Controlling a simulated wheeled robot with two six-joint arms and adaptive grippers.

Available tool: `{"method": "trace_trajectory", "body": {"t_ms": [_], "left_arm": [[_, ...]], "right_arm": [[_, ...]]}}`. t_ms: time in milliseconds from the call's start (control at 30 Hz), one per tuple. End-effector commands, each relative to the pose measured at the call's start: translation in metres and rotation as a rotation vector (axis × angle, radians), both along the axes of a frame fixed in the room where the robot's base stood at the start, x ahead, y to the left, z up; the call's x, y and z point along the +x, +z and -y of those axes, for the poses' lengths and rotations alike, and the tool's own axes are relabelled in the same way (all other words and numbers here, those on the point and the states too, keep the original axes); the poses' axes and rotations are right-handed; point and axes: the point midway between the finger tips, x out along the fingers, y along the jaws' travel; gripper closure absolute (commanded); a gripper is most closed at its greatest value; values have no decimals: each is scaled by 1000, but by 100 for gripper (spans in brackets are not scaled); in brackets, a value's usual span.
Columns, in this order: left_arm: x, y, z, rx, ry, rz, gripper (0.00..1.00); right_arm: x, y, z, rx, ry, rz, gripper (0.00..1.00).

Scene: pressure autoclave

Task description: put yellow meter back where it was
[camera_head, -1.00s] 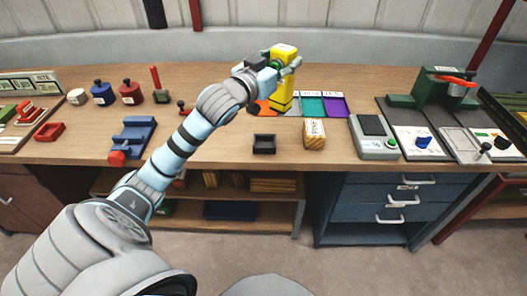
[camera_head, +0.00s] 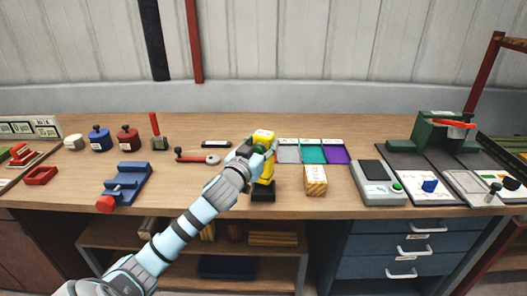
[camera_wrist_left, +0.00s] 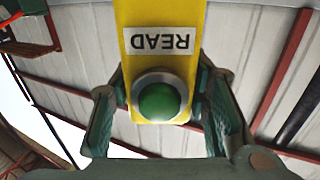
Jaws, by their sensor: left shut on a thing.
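The yellow meter (camera_head: 266,170) stands about upright at the middle of the bench, in the head view. My left gripper (camera_head: 262,150) is shut on its upper part. In the left wrist view the meter (camera_wrist_left: 160,18) fills the gap between the fingers (camera_wrist_left: 160,105), showing an upside-down READ label and a green button. A small black open tray (camera_head: 262,196) lies directly below the meter near the bench's front edge. The meter's lower end overlaps the tray in the picture; I cannot tell whether it touches or rests in it. My right gripper is not in view.
A wooden block (camera_head: 316,180) stands close right of the black tray. Coloured pads, with teal (camera_head: 312,153) and purple (camera_head: 336,153) showing, lie behind it. A grey device with a green button (camera_head: 377,184) is further right. A blue vise-like tool (camera_head: 127,184) lies left.

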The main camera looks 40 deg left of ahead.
Motion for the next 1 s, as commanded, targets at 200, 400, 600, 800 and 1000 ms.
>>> {"method": "trace_trajectory", "body": {"t_ms": [200,400,600,800,1000], "left_arm": [[0,-7,1,2,-2,3,100],[0,-12,0,1,-2,2,100],[0,-18,0,2,-2,1,100],[0,-19,0,1,-1,1,38],[0,-19,0,1,-1,1,38]], "right_arm": [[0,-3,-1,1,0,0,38],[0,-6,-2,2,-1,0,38],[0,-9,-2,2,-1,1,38],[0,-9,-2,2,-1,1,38],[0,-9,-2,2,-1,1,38]]}}
